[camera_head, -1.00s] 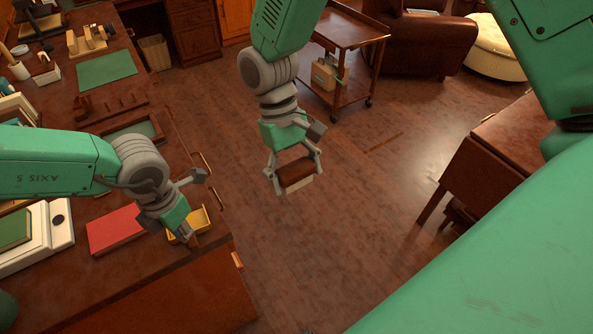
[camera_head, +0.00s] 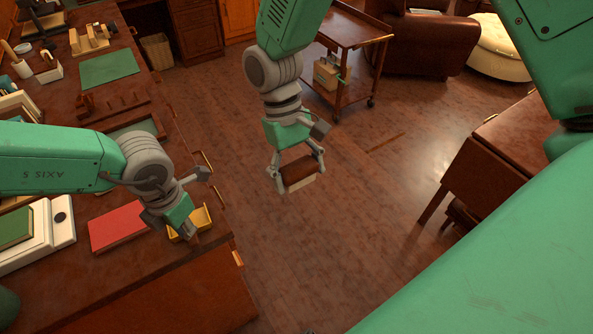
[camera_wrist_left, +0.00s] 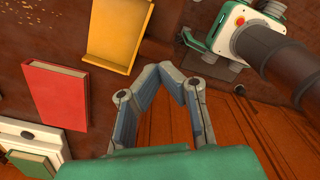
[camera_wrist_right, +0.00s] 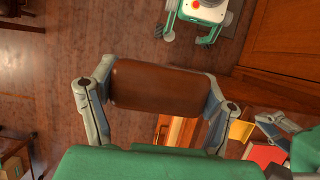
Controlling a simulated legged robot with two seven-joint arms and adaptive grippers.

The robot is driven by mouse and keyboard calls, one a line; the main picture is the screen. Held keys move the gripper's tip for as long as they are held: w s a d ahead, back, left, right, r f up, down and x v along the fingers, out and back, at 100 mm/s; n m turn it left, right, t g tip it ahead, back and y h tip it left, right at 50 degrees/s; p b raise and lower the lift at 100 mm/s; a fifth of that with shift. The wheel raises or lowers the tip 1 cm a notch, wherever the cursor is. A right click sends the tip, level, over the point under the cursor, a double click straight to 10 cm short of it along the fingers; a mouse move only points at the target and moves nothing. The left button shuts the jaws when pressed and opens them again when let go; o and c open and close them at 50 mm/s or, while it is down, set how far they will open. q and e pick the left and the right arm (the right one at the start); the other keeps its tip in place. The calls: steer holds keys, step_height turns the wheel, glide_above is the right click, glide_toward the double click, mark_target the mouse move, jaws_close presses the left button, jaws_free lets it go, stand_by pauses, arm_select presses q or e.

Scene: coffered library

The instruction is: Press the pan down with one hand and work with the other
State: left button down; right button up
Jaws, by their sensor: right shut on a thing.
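The yellow pan (camera_head: 202,220) lies near the desk's right edge; the left wrist view shows its shallow tray with a raised edge (camera_wrist_left: 115,38). My left gripper (camera_head: 187,231) is low at the pan's near left side. Its fingers (camera_wrist_left: 166,68) come together with nothing visible between them; I cannot tell whether they touch the pan. My right gripper (camera_head: 298,172) is shut on a brown block (camera_wrist_right: 160,86) with a pale strip below, like a brush. It holds this over the open floor, right of the desk and apart from the pan.
A red book (camera_head: 115,228) lies on the desk left of the pan. A white box with a green book (camera_head: 14,229) is further left. An organiser (camera_head: 120,112) and green mat (camera_head: 108,69) lie farther back. A wooden cart (camera_head: 345,40) and a table (camera_head: 500,145) flank the clear floor.

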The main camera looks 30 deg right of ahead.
mark_target(195, 239)
arm_select(q)
steer(key=shift+d, duration=0.75)
arm_select(e)
steer(key=shift+d+f, duration=0.15)
steer(key=shift+d, duration=0.65)
arm_select(q)
steer(key=shift+a+f, duration=0.35)
steer(key=shift+a, duration=0.4)
arm_select(e)
steer(key=shift+a, duration=0.8)
arm_select(q)
steer(key=shift+d+f+b, duration=0.4)
steer(key=shift+d+f, duration=0.1)
steer(key=shift+d, duration=0.2)
arm_select(e)
steer(key=shift+d+f, duration=0.35)
steer(key=shift+d, duration=0.4)
arm_select(q)
steer(key=shift+a+f, duration=0.35)
steer(key=shift+a, duration=0.25)
arm_select(e)
steer(key=shift+a, duration=0.65)
arm_select(q)
steer(key=shift+f, duration=0.15)
arm_select(e)
steer(key=shift+f, duration=0.15)
